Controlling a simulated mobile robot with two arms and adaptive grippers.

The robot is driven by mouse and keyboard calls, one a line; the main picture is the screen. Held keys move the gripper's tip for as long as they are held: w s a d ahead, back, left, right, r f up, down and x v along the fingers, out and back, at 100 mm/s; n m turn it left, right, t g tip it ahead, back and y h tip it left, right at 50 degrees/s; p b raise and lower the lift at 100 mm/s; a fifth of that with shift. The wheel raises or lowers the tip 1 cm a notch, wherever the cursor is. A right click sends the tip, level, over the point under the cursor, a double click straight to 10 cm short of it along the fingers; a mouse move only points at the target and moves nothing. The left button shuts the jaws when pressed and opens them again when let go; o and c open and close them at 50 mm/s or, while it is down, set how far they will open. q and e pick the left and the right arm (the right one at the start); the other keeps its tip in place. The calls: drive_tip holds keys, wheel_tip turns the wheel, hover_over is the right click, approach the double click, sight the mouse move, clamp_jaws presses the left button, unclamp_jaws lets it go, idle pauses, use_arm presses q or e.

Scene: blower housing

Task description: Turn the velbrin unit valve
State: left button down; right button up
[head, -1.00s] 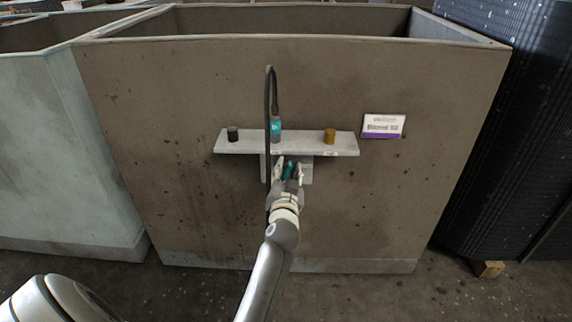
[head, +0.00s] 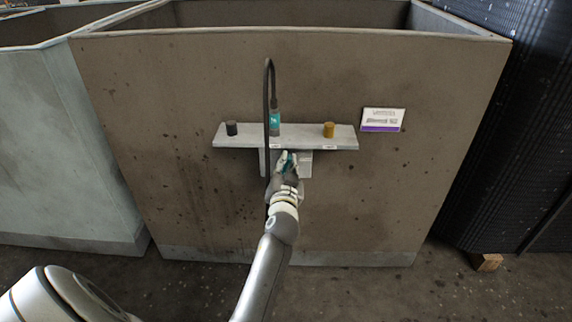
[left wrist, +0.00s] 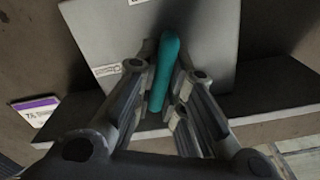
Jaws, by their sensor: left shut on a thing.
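A teal lever handle (head: 288,161), the valve's, is on a grey plate (head: 306,164) under the shelf on the brown housing. My left gripper (head: 284,164) reaches up to it from below in the head view. In the left wrist view the teal handle (left wrist: 163,75) stands slightly tilted between the two fingers (left wrist: 158,98). The fingers are shut on it. The handle's root is in shadow, and its link to the plate is not clear. My right gripper is not in view.
A grey shelf (head: 240,142) above carries a black knob (head: 231,128), a brass-coloured knob (head: 328,130) and a teal-banded cylinder (head: 275,122). A dark cable (head: 266,100) loops down beside my gripper. A purple-striped sign (head: 383,120) is at right. The wall below is clear.

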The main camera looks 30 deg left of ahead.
use_arm(q)
drive_tip(key=m+p, duration=0.1)
drive_tip(key=m, duration=0.6)
drive_tip(key=shift+w+d, duration=0.1)
drive_tip(key=shift+m+p, duration=0.35)
drive_tip(key=shift+m, duration=0.15)
drive_tip(key=m+p, duration=0.1)
drive_tip(key=m, duration=0.4)
drive_tip(key=shift+f, duration=0.2)
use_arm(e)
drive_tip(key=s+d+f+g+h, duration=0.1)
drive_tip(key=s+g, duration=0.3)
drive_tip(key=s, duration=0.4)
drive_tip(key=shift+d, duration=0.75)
use_arm(q)
drive_tip(key=shift+m, duration=0.3)
drive_tip(key=c, duration=1.5)
unclamp_jaws()
drive_tip(key=shift+d+f, duration=0.1)
drive_tip(key=v, duration=1.2)
